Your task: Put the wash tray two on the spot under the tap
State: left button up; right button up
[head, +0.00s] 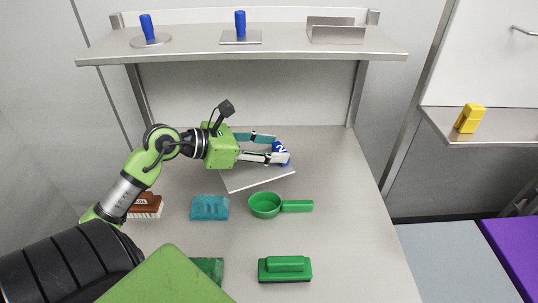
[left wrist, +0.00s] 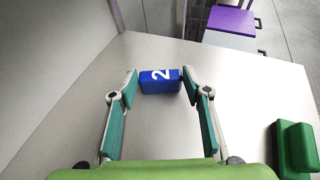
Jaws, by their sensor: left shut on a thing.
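Wash tray two is a flat pale metal plate (head: 257,181) with a blue handle marked 2. My left gripper (head: 277,149) is shut on that blue handle, over the back middle of the worktop. In the left wrist view, the blue handle (left wrist: 160,81) sits between the two fingertips. The gripper hides part of the plate in the head view. I cannot tell whether the plate touches the worktop. No tap can be made out. My right gripper is not in view.
The worktop (head: 350,220) holds a green scoop (head: 265,205), teal sponge (head: 209,207), brown brush (head: 146,205) and green brush (head: 285,269). A shelf (head: 190,47) above the back bears two blue-handled plates. A yellow object (head: 468,118) stands at right. The worktop's right side is clear.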

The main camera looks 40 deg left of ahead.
pick_arm(q)
jog(key=w+a+f, duration=0.1)
jog(key=f, duration=0.1)
jog(key=w+a+f, duration=0.1)
jog(key=w+f, duration=0.1)
jog(key=w+a+f, duration=0.1)
jog(key=f, duration=0.1)
jog(key=shift+w+a+f+p, duration=0.2)
jog(key=shift+w+a+p, duration=0.1)
jog(key=shift+w, duration=0.1)
jog(key=shift+f+p, duration=0.35)
jog(key=shift+f, duration=1.05)
jog(key=shift+f, duration=0.15)
jog(key=o, duration=1.5)
jog(key=shift+s, duration=0.1)
